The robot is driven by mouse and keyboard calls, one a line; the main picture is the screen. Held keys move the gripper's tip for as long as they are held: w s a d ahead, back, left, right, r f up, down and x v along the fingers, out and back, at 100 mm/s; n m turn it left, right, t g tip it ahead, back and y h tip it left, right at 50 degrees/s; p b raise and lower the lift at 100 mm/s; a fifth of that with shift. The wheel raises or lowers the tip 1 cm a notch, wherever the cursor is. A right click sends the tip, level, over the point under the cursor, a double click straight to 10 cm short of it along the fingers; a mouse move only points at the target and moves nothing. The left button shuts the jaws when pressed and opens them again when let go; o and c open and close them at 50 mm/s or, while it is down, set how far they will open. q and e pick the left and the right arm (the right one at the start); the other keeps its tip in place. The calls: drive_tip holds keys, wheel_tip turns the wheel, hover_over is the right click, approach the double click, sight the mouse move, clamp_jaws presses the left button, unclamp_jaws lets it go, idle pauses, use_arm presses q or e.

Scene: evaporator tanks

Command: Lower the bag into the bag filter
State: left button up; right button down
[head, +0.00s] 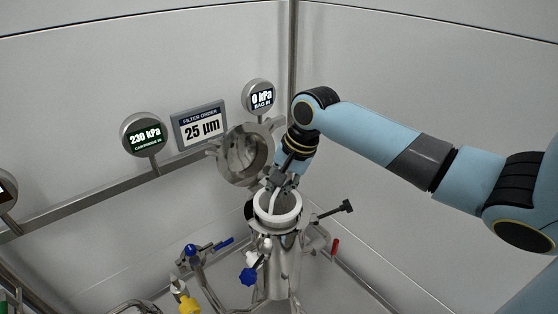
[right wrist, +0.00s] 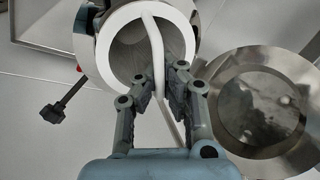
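The bag's white ring (head: 293,217) is at the mouth of the steel bag filter (head: 285,272) in the head view. I cannot tell whether it rests on the rim or hangs just above it. In the right wrist view the white ring (right wrist: 89,50) has a grey inside and a white handle strip across it. My right gripper (head: 275,184) is above the ring, pointing down. In the right wrist view its fingers (right wrist: 160,80) close from both sides on the handle. The bag's lower part is hidden. My left gripper is not in view.
The filter's round lid (head: 244,154) stands open behind the mouth; it also shows in the right wrist view (right wrist: 262,108). A black-knobbed clamp bolt (head: 346,206) sticks out right. Blue (head: 248,277) and yellow (head: 189,304) valve handles are in front. A sign reads 25 µm (head: 201,128); the BAG IN gauge (head: 261,98) reads 0 kPa.

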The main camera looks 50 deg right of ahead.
sight(279, 200)
drive_tip(key=shift+f+b, duration=0.75)
drive_tip(key=shift+f, duration=1.2)
drive_tip(key=c, duration=1.4)
unclamp_jaws()
wheel_tip(279, 200, up, 3)
drive_tip(key=shift+f+p, duration=0.2)
drive_tip(key=shift+p, duration=0.95)
drive_tip(key=shift+r, duration=2.25)
